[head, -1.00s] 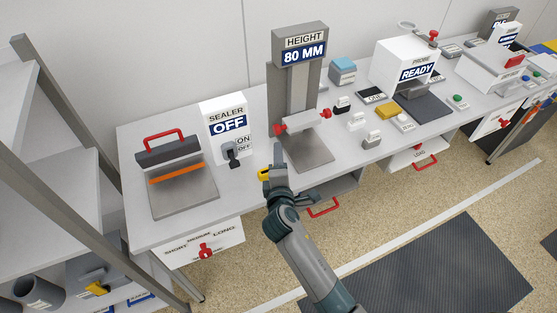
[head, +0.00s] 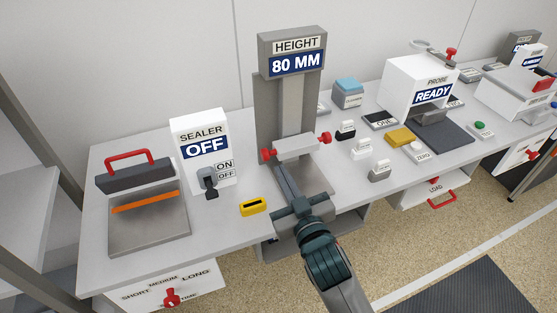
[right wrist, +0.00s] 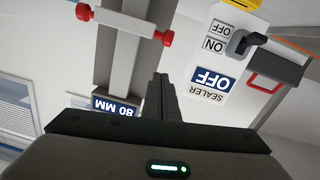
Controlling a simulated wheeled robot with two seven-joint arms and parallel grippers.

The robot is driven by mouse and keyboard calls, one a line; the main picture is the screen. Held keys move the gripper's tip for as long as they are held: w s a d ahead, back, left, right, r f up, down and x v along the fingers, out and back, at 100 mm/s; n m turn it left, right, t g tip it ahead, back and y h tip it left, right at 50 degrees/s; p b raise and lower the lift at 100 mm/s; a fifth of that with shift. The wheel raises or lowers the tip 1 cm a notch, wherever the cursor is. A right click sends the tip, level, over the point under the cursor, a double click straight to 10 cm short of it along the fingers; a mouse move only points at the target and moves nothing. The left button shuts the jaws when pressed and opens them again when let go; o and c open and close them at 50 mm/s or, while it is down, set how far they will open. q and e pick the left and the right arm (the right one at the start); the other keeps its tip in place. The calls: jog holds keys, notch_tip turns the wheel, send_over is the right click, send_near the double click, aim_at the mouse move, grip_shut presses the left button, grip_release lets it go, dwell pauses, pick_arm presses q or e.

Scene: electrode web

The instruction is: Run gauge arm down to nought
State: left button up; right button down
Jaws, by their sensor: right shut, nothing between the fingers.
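The height gauge (head: 297,95) stands at the back of the bench and its display (head: 296,64) reads 80 MM. Its pale gauge arm (head: 297,147), with a red knob at each end, sits partway up the column above a grey base plate. The gauge arm also shows in the right wrist view (right wrist: 125,22), upside down. My right gripper (head: 279,168) is shut and empty, its fingers pointing at the column near the gauge arm's left knob. In the right wrist view its fingertips (right wrist: 160,78) show no visible contact with the gauge arm. My left gripper is out of view.
The sealer box (head: 203,150) reads OFF, with its lever (head: 208,181) and a red-handled press (head: 147,215) to the left. A yellow piece (head: 254,207) lies near the front edge. Small blocks (head: 361,148) and the probe box (head: 420,85), reading READY, stand to the right.

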pick_arm(q)
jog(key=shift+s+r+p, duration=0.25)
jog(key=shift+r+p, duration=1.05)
jog(key=shift+p, duration=0.45)
pick_arm(e)
jog(key=w+a+f+m, duration=0.1)
jog(key=w+a+f, duration=0.2)
jog(key=w, duration=0.7)
jog(key=shift+y, duration=0.3)
jog(key=shift+a, duration=0.1)
